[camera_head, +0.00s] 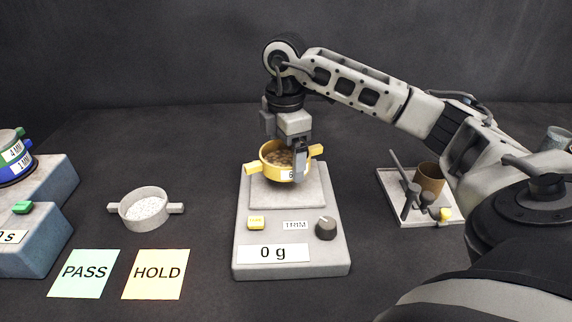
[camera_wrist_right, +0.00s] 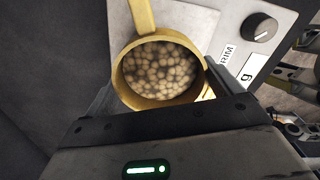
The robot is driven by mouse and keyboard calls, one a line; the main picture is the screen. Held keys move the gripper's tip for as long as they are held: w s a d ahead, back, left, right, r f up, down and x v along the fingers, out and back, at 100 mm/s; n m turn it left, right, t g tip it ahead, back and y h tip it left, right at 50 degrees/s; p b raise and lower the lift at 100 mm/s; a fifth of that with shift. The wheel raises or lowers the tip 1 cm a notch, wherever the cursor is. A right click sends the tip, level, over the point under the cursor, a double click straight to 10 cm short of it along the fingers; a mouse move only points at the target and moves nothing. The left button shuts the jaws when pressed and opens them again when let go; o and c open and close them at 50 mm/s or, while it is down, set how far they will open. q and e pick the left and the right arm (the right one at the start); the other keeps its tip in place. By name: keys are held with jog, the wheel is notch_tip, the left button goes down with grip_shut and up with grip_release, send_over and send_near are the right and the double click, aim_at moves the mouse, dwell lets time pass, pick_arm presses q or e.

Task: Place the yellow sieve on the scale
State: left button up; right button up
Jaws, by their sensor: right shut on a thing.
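The yellow sieve (camera_head: 270,160) holds several round brown pieces and has a handle on each side. My right gripper (camera_head: 298,165) is shut on the sieve and holds it over the plate of the scale (camera_head: 260,196). The sieve also shows in the right wrist view (camera_wrist_right: 124,80), between the fingers. The scale's display reads 0 g. I cannot tell whether the sieve's underside touches the plate. My left gripper is not in view.
A white sieve (camera_head: 125,212) with white grains stands left of the scale. PASS (camera_head: 85,273) and HOLD (camera_head: 155,274) cards lie in front of it. A blue-grey machine (camera_head: 45,235) stands at far left. A tray (camera_head: 396,210) with a brown cup and tools is at right.

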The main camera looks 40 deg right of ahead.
aim_at(286, 162)
jog(key=shift+w+d+f+p, duration=0.1)
jog(key=shift+f+p, duration=0.1)
jog(key=shift+f, duration=0.7)
jog(key=shift+w+d+f+p, duration=0.1)
jog(key=shift+f+p, duration=0.05)
jog(key=shift+f, duration=0.75)
jog(key=shift+f, duration=0.1)
jog(key=shift+f, duration=0.15)
jog(key=o, duration=0.8)
jog(key=shift+c, duration=0.2)
notch_tip(286, 162, up, 12)
jog(key=shift+r, duration=0.25)
jog(key=shift+s, duration=0.1)
